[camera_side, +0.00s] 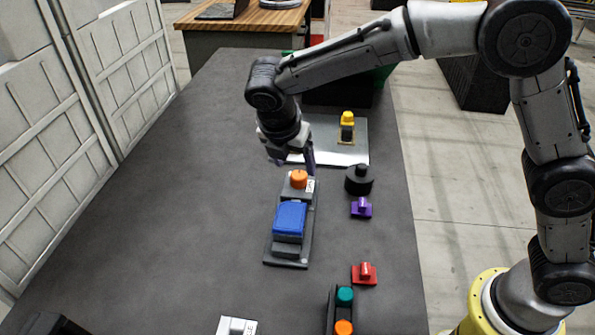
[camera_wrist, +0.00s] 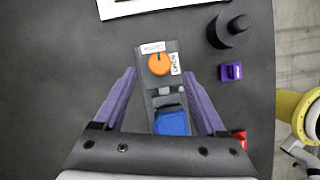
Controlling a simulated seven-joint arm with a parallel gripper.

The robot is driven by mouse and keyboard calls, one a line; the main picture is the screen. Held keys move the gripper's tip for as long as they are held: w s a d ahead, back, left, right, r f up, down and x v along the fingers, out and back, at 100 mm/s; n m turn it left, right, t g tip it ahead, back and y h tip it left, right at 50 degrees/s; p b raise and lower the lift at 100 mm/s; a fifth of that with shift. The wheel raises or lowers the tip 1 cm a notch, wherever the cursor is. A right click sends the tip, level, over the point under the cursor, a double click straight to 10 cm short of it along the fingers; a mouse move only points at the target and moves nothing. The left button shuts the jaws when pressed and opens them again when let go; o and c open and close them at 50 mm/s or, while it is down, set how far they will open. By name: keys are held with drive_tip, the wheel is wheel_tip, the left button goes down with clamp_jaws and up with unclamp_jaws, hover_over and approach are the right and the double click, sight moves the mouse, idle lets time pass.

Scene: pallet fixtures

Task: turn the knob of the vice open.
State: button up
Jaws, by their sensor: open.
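The vice (camera_side: 290,250) is a dark grey fixture lying lengthwise on the table. Its orange round knob (camera_side: 299,179) sits at the far end, with small white labels beside it. A blue block (camera_side: 289,219) sits in the vice. In the wrist view the knob (camera_wrist: 159,64) is beyond the fingertips, roughly midway between them, and the blue block (camera_wrist: 171,122) is nearer, between the purple fingers. My gripper (camera_side: 296,158) is open and empty, above and near the knob's far side in the side view. No contact with the knob shows.
A black round knobbed piece (camera_side: 359,181), a purple piece (camera_side: 361,208) and a red piece (camera_side: 364,274) stand right of the vice. A metal plate (camera_side: 355,153) bears a yellow-topped item (camera_side: 346,126) behind. A button holder (camera_side: 333,312) is in front. Table left of the vice is clear.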

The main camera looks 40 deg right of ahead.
sight(299, 175)
drive_tip(key=shift+x, duration=2.4)
clamp_jaws()
